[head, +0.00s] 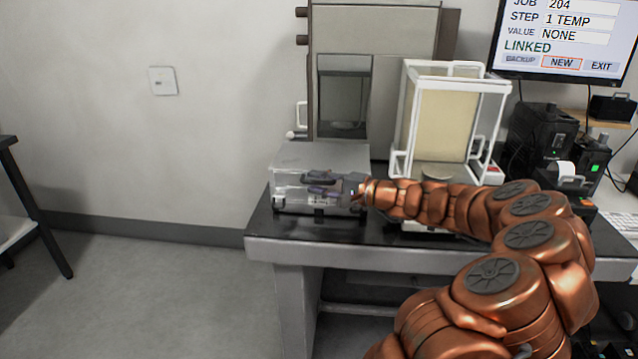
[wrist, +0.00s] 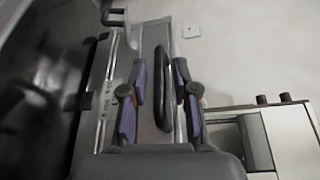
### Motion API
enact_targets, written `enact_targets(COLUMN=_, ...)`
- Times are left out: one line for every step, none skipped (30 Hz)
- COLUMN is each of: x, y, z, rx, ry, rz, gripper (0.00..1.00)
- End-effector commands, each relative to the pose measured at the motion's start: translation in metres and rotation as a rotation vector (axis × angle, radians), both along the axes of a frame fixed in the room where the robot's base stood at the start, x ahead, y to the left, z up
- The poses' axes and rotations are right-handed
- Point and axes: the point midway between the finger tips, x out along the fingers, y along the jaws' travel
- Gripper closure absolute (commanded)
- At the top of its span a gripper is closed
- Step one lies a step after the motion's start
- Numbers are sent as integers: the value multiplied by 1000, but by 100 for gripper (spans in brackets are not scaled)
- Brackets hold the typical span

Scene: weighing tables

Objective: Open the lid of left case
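The left case (head: 322,154) is a grey box with a flat lid and clear-looking sides at the left end of the black table. Its lid appears shut. My gripper (head: 321,184) is at the front face of the case. In the wrist view my gripper (wrist: 160,64) is open, with purple-padded fingers on either side of a black bar handle (wrist: 162,88). Gaps show between the handle and both fingers. The handle lines up lengthwise with the fingers' gap; how deep it sits between them is unclear. The gripper hides part of the case front in the head view.
A white-framed balance enclosure (head: 440,125) stands right of the case, close to my arm. A tall grey cabinet (head: 375,35) with an opening stands behind. A monitor (head: 562,40) and black devices (head: 545,140) are at right.

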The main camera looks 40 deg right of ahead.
Motion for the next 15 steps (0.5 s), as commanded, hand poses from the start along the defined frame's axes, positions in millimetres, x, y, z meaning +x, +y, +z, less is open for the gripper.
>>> enact_targets(x=0, y=0, z=0, rx=0, ry=0, rz=0, gripper=79)
enact_targets(x=0, y=0, z=0, rx=0, ry=0, rz=0, gripper=82)
enact_targets(x=0, y=0, z=0, rx=0, ry=0, rz=0, gripper=87)
enact_targets(x=0, y=0, z=0, rx=0, ry=0, rz=0, gripper=90)
enact_targets(x=0, y=0, z=0, rx=0, ry=0, rz=0, gripper=93)
enact_targets(x=0, y=0, z=0, rx=0, ry=0, rz=0, gripper=97)
enact_targets(x=0, y=0, z=0, rx=0, ry=0, rz=0, gripper=100)
enact_targets(x=0, y=0, z=0, rx=0, ry=0, rz=0, gripper=100)
enact_targets(x=0, y=0, z=0, rx=0, ry=0, rz=0, gripper=100)
enact_targets(x=0, y=0, z=0, rx=0, ry=0, rz=0, gripper=100)
enact_targets(x=0, y=0, z=0, rx=0, ry=0, rz=0, gripper=100)
enact_targets(x=0, y=0, z=0, rx=0, ry=0, rz=0, gripper=100)
enact_targets(x=0, y=0, z=0, rx=0, ry=0, rz=0, gripper=100)
enact_targets(x=0, y=0, z=0, rx=0, ry=0, rz=0, gripper=100)
enact_targets(x=0, y=0, z=0, rx=0, ry=0, rz=0, gripper=100)
